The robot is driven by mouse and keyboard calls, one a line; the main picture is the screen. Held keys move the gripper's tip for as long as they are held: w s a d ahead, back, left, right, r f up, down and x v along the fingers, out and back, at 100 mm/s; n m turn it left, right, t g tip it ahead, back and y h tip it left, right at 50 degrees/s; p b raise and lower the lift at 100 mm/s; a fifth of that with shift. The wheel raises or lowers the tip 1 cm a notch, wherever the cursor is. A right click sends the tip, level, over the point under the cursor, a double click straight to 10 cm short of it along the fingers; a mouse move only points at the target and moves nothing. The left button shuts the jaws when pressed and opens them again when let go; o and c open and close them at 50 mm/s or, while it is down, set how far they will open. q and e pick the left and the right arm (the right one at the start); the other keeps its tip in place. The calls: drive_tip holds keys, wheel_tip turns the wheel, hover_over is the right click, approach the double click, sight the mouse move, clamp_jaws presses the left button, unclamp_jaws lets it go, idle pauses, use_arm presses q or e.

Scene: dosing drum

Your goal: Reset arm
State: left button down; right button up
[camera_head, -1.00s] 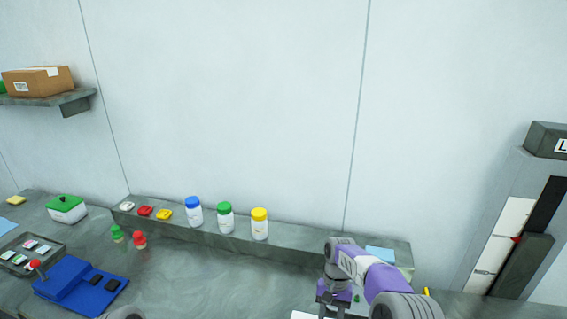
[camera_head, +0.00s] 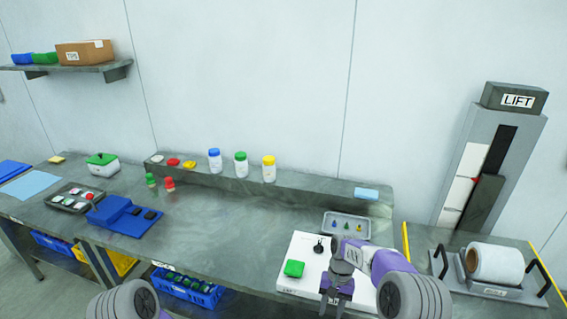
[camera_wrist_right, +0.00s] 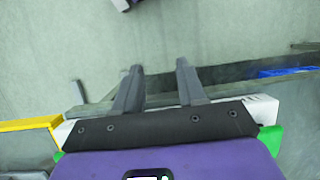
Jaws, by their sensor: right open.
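My right gripper (camera_head: 335,300) hangs over the front of the white board (camera_head: 300,252) on the bench, at the lower middle right of the head view. In the right wrist view its two dark fingers (camera_wrist_right: 160,85) stand apart with nothing between them, above grey floor and past the bench edge. A green block (camera_head: 294,268) and a small black round item (camera_head: 319,245) lie on the white board, left of and behind the gripper. My left arm shows only as a rounded link at the bottom left of the head view; its gripper is out of view.
White jars with blue (camera_head: 214,160), green (camera_head: 241,165) and yellow (camera_head: 269,169) lids stand on the back ledge. A grey tray (camera_head: 346,226) lies behind the board. A roll holder (camera_head: 495,268) and a LIFT column (camera_head: 490,150) are at right. The bench middle is clear.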

drive_tip(key=s+a+f+t+y+b, duration=0.1)
drive_tip(key=s+f, duration=0.4)
drive_tip(key=f, duration=0.3)
drive_tip(key=s+a+f+t+y+b, duration=0.1)
drive_tip(key=s+a+f, duration=0.1)
drive_tip(key=s+f, duration=0.5)
use_arm(q)
drive_tip(key=f+b, duration=0.1)
drive_tip(key=f, duration=0.1)
drive_tip(key=f+b, duration=0.1)
drive_tip(key=f, duration=0.1)
drive_tip(key=shift+w+f, duration=0.2)
drive_tip(key=shift+f, duration=0.2)
use_arm(e)
drive_tip(key=s+f+t, duration=0.1)
drive_tip(key=s+f, duration=0.2)
drive_tip(key=s, duration=0.2)
drive_tip(key=s+a+f+t, duration=0.1)
drive_tip(key=s+f, duration=0.2)
drive_tip(key=s, duration=0.3)
drive_tip(key=shift+a, duration=0.15)
drive_tip(key=shift+f, duration=0.1)
